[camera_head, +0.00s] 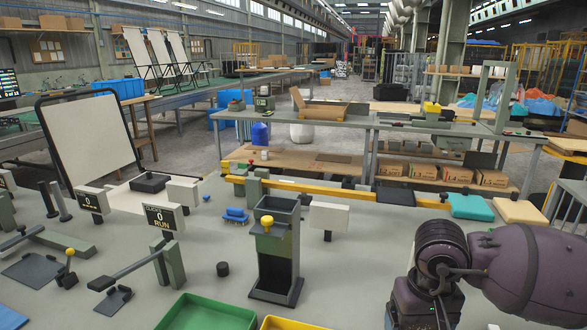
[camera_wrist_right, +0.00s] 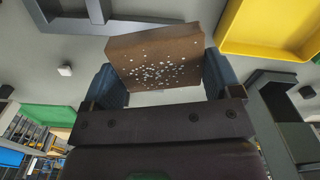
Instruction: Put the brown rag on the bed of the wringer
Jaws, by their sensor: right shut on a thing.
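The brown rag (camera_wrist_right: 155,55) is a thick brown slab with white specks. In the right wrist view it sits between the two dark fingers of my right gripper (camera_wrist_right: 161,76), which is shut on it. In the head view my right arm comes in at the lower right, and the rag is out of sight there. Which fixture is the wringer is unclear; a tall dark green upright stand (camera_head: 277,250) with a yellow knob, left of my right arm, may be it. No bed can be picked out for certain. My left gripper is not in view.
A green tray (camera_head: 207,312) and a yellow tray (camera_head: 290,323) lie at the front edge; the yellow tray shows in the wrist view (camera_wrist_right: 262,28). A blue brush (camera_head: 236,216), sign plates (camera_head: 160,217) and lever fixtures stand left. Teal (camera_head: 470,207) and tan (camera_head: 520,212) pads lie back right.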

